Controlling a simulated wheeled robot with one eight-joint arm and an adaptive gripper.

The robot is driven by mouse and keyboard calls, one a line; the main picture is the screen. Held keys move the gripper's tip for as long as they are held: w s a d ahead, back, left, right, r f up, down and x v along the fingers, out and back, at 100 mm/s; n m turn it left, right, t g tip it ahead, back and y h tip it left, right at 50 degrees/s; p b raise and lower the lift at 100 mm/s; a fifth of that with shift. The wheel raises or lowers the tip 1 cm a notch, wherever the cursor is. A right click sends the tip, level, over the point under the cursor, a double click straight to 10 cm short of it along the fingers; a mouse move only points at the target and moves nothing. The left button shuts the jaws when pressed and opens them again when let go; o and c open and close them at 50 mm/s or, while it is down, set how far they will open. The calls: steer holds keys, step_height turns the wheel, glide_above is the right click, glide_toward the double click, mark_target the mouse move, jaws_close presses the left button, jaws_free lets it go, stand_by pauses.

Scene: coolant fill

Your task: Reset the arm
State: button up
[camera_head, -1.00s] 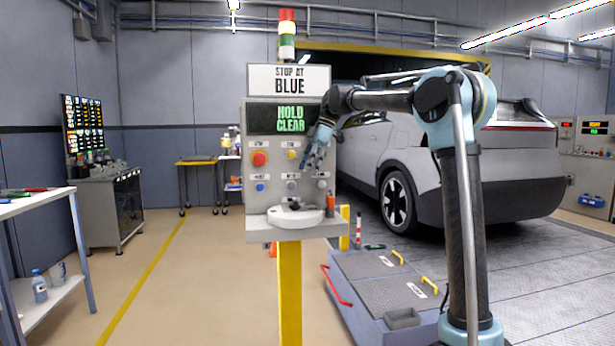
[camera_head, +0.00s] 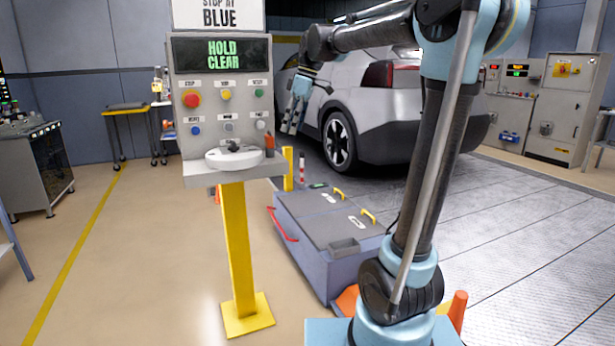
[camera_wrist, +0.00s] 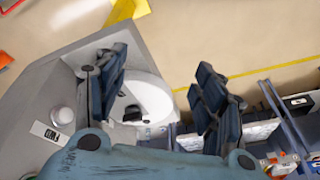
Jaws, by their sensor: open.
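My gripper (camera_head: 292,116) hangs from my bent arm just right of the control console (camera_head: 222,112) in the head view, fingers pointing down. In the wrist view my gripper (camera_wrist: 163,98) has its two dark blue fingers spread apart with nothing between them. Past the fingers lies the console's shelf with a round white dial plate (camera_wrist: 150,100). In the head view the dial plate (camera_head: 234,158) sits on the shelf. The console's screen (camera_head: 223,54) reads "HOLD CLEAR" in green.
A yellow post (camera_head: 238,250) carries the console. A silver car (camera_head: 375,115) stands behind my arm. A low grey cart (camera_head: 330,235) with a red handle stands right of the post. A dark cabinet (camera_head: 40,172) is at the left. Floor between cabinet and post is clear.

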steer(key=s+d+f+m+t+h, duration=0.1)
steer(key=s+d+f+m, duration=0.7)
steer(key=s+d+f, duration=0.5)
steer(key=s+d+f+m+h, duration=0.1)
steer(key=s+d+f+m, duration=0.3)
steer(key=s+f, duration=0.3)
steer(key=s+d+f+m+t+h, duration=0.1)
steer(key=s+d+f+m, duration=0.2)
steer(key=s+d+f, duration=0.4)
step_height(320, 180, down, 3)
steer(key=shift+s+f+m, duration=0.15)
steer(key=shift+f+m, duration=0.05)
steer(key=shift+m, duration=0.2)
